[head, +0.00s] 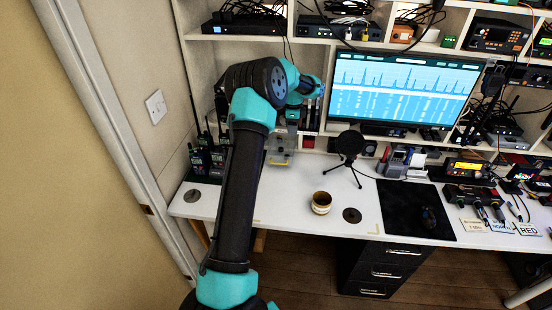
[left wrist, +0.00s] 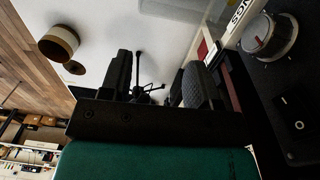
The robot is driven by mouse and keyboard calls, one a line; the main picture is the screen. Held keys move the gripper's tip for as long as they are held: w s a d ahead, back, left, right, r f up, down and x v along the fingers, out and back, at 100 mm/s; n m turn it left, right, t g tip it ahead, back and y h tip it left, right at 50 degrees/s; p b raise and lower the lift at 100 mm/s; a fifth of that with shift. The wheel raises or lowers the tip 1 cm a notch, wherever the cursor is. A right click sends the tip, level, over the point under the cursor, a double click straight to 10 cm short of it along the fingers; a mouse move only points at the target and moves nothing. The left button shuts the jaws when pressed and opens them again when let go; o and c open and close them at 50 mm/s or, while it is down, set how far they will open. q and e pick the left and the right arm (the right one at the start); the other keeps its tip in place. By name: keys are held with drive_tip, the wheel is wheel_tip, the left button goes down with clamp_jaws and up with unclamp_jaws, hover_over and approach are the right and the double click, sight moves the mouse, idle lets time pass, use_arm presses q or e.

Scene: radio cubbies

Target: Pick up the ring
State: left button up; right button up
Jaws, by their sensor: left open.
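I cannot make out a thing that is surely the ring. A small round tan-and-white piece (head: 321,203), open at the top like a cup or a thick ring, stands on the white desk (head: 285,212) near its front edge. It also shows at the upper left of the left wrist view (left wrist: 58,43). My left gripper (left wrist: 160,85) is open, with nothing seen between its fingers. It is well apart from the round piece, toward the back shelf; in the head view my own arm partly hides it. My right gripper is not in view.
A small black tripod (head: 349,146) stands behind the round piece, below the monitor (head: 404,88). A dark flat disc (head: 352,215) and a black mat (head: 408,208) lie to its right. Handheld radios (head: 205,160) stand at the left. A dark device with a knob (left wrist: 272,38) is close to my left gripper.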

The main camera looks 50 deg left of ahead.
use_arm(q)
drive_tip(key=shift+a+r+y, duration=0.15)
drive_tip(key=shift+a+r, duration=0.15)
drive_tip(key=shift+a, duration=0.25)
drive_tip(key=shift+a+r+y, duration=0.15)
drive_tip(key=shift+a+r, duration=0.1)
drive_tip(key=shift+a, duration=0.3)
wheel_tip(320, 180, down, 12)
drive_tip(key=shift+f, duration=0.1)
drive_tip(key=shift+f, duration=0.15)
drive_tip(key=shift+s+d+f, duration=0.1)
drive_tip(key=shift+s+f, duration=0.05)
drive_tip(key=shift+f, duration=2.3)
drive_tip(key=shift+c, duration=0.5)
drive_tip(key=c, duration=0.9)
